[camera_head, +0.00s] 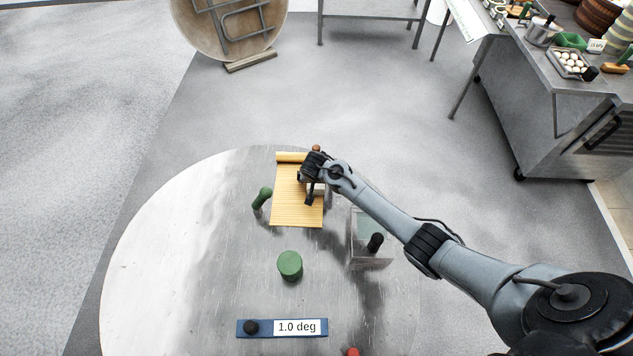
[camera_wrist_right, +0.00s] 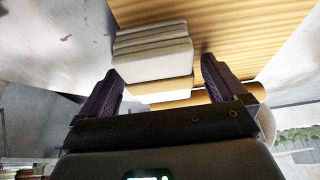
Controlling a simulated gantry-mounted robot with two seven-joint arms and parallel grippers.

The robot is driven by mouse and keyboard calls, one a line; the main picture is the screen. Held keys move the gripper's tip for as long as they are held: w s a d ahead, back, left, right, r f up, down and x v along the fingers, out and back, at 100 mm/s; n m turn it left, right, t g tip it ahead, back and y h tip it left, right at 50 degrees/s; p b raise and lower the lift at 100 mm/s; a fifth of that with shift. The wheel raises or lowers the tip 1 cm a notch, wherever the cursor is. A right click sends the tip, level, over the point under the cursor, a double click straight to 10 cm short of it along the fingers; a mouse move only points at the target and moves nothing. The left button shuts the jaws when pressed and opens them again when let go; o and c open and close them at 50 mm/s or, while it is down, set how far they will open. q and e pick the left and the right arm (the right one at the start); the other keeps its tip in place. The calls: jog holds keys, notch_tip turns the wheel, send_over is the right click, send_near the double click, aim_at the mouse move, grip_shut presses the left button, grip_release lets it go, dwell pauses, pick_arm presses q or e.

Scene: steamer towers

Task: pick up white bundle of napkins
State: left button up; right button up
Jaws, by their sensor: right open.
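The white bundle of napkins (camera_wrist_right: 152,62) shows in the right wrist view as a stack of pale folded layers. It lies on a yellow slatted mat (camera_wrist_right: 225,30). My right gripper (camera_wrist_right: 160,80) is open, with one dark finger to each side of the bundle's near end. I cannot tell whether the fingers touch it. In the head view my right gripper (camera_head: 309,192) is over the right part of the mat (camera_head: 295,210) and hides most of the bundle. My left gripper is not in view.
On the round table (camera_head: 180,270) stand a green upright object (camera_head: 262,197) left of the mat, a green cylinder (camera_head: 289,265), a clear box (camera_head: 370,255) at right, and a blue bar labelled "1.0 deg" (camera_head: 283,327) in front. The table's left side is clear.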

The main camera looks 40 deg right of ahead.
jog(key=shift+c, duration=0.3)
jog(key=c, duration=1)
jog(key=shift+r, duration=0.1)
jog(key=shift+r, duration=0.5)
jog(key=r, duration=0.1)
jog(key=r+p, duration=0.1)
jog(key=r, duration=0.1)
jog(key=shift+s+d+r+p, duration=0.25)
jog(key=shift+s+r+p, duration=0.05)
jog(key=s+d+r+p, duration=0.2)
jog(key=s+d+r, duration=0.4)
jog(key=s+d, duration=0.1)
jog(key=shift+s+d, duration=0.15)
jog(key=shift+d, duration=0.35)
